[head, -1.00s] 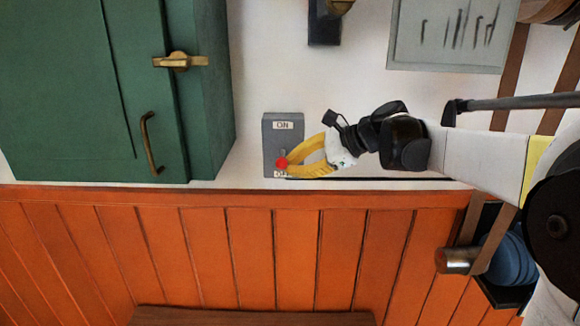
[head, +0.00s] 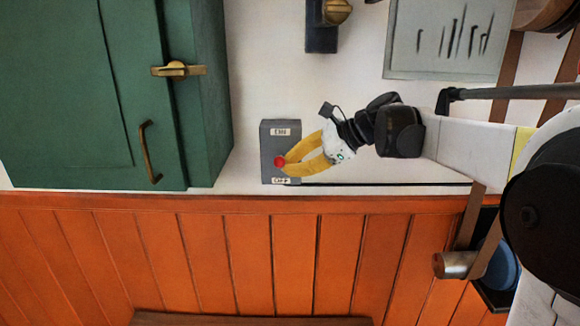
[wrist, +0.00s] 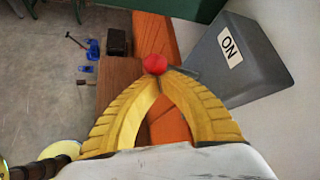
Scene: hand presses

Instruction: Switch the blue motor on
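A grey switch box (head: 268,140) is on the white wall, with an ON label (head: 282,132) at its top and an OFF label (head: 282,181) at its bottom. Its red knob (head: 280,161) stands between the labels, nearer OFF. My gripper (head: 288,164) reaches in from the right, its yellow fingertips together at the knob. In the wrist view the closed tips (wrist: 161,76) are right at the red knob (wrist: 155,64); whether the lever is pinched between them I cannot tell. A round blue part (head: 504,268), possibly the motor, is partly hidden by my arm.
A green cabinet (head: 75,90) with brass handles stands left of the switch box. Orange panelling (head: 200,260) lies below. A grey tool board (head: 450,40) and a dark bracket with a brass knob (head: 322,38) are above. Bare wall surrounds the box's upper right.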

